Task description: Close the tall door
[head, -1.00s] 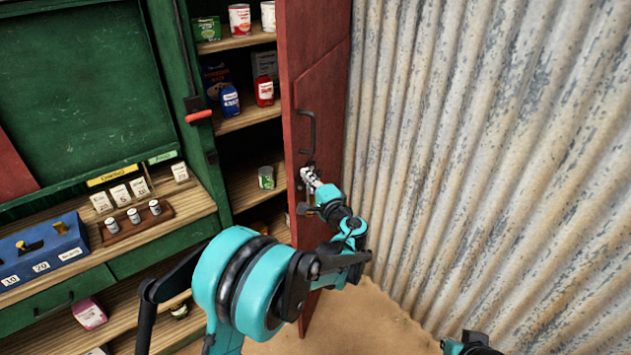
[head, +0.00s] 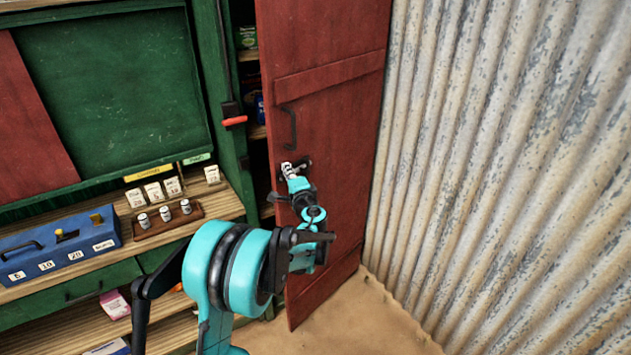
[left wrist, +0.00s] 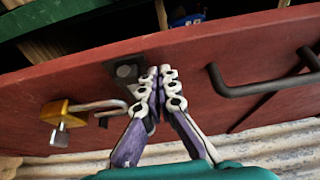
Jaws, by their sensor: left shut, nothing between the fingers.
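The tall red door (head: 335,105) stands partly open in the head view, hinged on its right side, with a dark gap at its left edge. Its black handle (head: 290,125) shows there and at the right of the left wrist view (left wrist: 265,88). My left gripper (head: 290,170) is at the door's outer face, below the handle. In the left wrist view its fingers (left wrist: 160,72) are together, with nothing between them, over the door beside a dark latch plate (left wrist: 127,70). Whether the tips touch the door is hard to tell. My right gripper is not in view.
A brass padlock (left wrist: 62,114) hangs left of the fingers. The green cabinet frame (head: 215,70) carries a red-handled latch (head: 234,120). A counter (head: 225,205) with a blue box (head: 60,250) lies left. A corrugated wall (head: 480,150) bounds the right; sandy floor (head: 350,320) is free.

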